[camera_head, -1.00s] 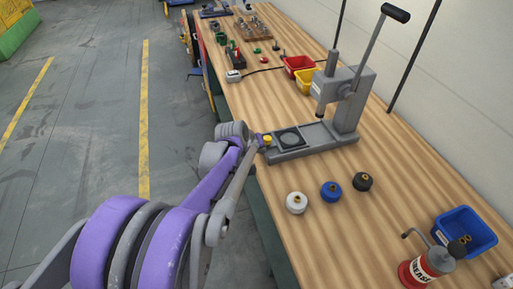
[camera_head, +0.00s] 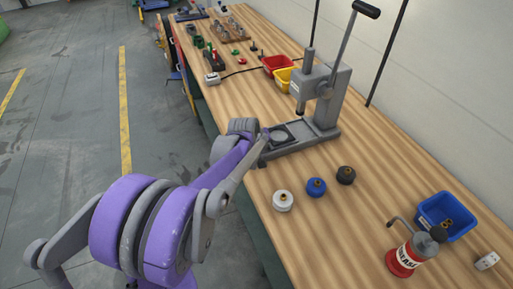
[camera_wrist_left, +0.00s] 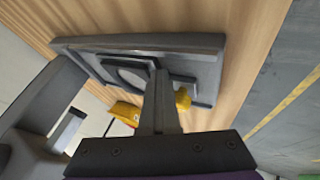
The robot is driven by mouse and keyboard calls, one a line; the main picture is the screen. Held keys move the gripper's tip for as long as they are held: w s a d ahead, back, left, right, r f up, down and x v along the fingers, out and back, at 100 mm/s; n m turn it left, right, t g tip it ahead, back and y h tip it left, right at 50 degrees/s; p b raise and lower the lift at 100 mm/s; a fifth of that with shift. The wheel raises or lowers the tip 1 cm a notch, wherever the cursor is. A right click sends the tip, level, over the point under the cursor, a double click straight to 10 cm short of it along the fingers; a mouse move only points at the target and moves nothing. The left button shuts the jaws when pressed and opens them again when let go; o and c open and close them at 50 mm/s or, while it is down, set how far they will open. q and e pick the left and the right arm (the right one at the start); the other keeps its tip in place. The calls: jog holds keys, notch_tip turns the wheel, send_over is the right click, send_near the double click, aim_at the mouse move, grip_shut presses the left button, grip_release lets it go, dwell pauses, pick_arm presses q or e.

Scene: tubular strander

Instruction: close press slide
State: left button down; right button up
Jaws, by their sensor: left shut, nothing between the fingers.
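The grey lever press (camera_head: 322,88) stands on the wooden bench with its long handle raised. Its slide (camera_head: 281,134), a flat plate with a dark round recess, lies on the press base at the end near the bench edge. The slide also shows in the left wrist view (camera_wrist_left: 128,72). My left gripper (camera_head: 266,135) is at this outer end, shut and empty. In the left wrist view its closed fingers (camera_wrist_left: 161,98) lie beside the slide's yellow knob (camera_wrist_left: 183,99); I cannot tell whether they touch. The knob is hidden in the head view. My right gripper is out of view.
White (camera_head: 283,201), blue (camera_head: 316,187) and black (camera_head: 345,175) knobbed parts stand in front of the press. A red grease can (camera_head: 404,259) and blue bin (camera_head: 445,216) are at lower right. Red (camera_head: 278,65) and yellow (camera_head: 284,79) bins sit behind.

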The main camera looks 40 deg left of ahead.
aim_at(287, 139)
pick_arm(q)
jog(key=w+d, duration=0.1)
jog(key=w, duration=0.1)
jog(key=w+d, duration=0.1)
jog(key=w, duration=0.1)
jog(key=w+d, duration=0.1)
jog(key=w, duration=0.2)
jog(key=shift+d, duration=0.35)
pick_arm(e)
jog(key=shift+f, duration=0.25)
pick_arm(q)
jog(key=shift+s, duration=0.1)
